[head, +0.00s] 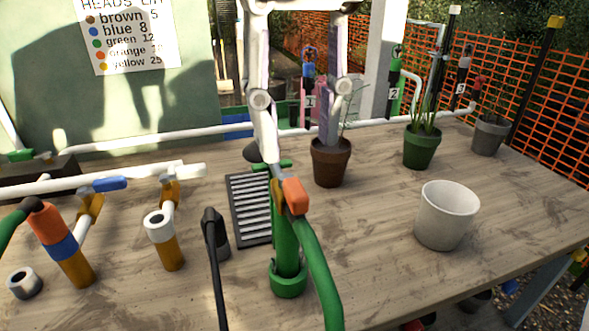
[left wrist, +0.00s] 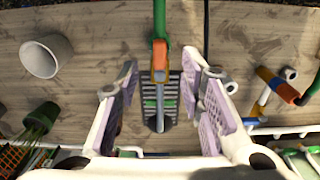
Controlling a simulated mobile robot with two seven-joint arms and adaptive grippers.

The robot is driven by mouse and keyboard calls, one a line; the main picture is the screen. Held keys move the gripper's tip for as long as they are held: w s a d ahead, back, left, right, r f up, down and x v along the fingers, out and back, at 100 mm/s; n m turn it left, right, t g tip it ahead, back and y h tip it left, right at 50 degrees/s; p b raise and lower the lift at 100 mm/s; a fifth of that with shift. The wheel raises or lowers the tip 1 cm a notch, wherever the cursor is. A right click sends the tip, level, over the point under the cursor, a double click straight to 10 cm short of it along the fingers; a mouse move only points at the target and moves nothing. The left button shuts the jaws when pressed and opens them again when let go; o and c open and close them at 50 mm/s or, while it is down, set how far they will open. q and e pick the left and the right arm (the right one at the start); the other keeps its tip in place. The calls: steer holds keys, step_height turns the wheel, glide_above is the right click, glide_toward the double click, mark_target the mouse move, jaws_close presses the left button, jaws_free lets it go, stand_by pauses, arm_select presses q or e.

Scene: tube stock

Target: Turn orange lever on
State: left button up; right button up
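A green upright pipe (head: 287,255) stands on the table, with an orange block (head: 295,196) at its top and a green hose leading off toward the front. Behind the block is a yellow-orange fitting (head: 277,184). In the left wrist view the orange block (left wrist: 160,55) joins a slim grey bar with a dark rounded end (left wrist: 159,122). I cannot tell which part is the orange lever. My left gripper (head: 299,145) comes down from above, open, with lilac pads. In the left wrist view the gripper (left wrist: 168,90) has the bar between its fingers, with gaps on both sides. My right gripper is not in view.
A black grate (head: 248,222) lies behind the green pipe. A brown pot (head: 331,165), a green pot (head: 422,149) and a white pot (head: 446,215) stand to the right. Another valve with a blue handle (head: 110,184) is at left. The table's right front is clear.

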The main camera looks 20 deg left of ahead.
mark_target(298, 189)
arm_select(q)
step_height(298, 189, down, 7)
steer(key=shift+w+r, duration=0.15)
steer(key=shift+r, duration=0.05)
jaws_close()
steer(key=shift+w+d+n, duration=0.15)
steer(key=shift+w+n, duration=0.75)
steer(key=shift+n, duration=2.1)
steer(key=shift+w+d+n, duration=0.15)
steer(key=shift+w+n, duration=0.75)
steer(key=shift+n, duration=2.1)
steer(key=shift+w+d+n, duration=0.15)
steer(key=shift+w+n, duration=0.75)
steer(key=shift+n, duration=2.1)
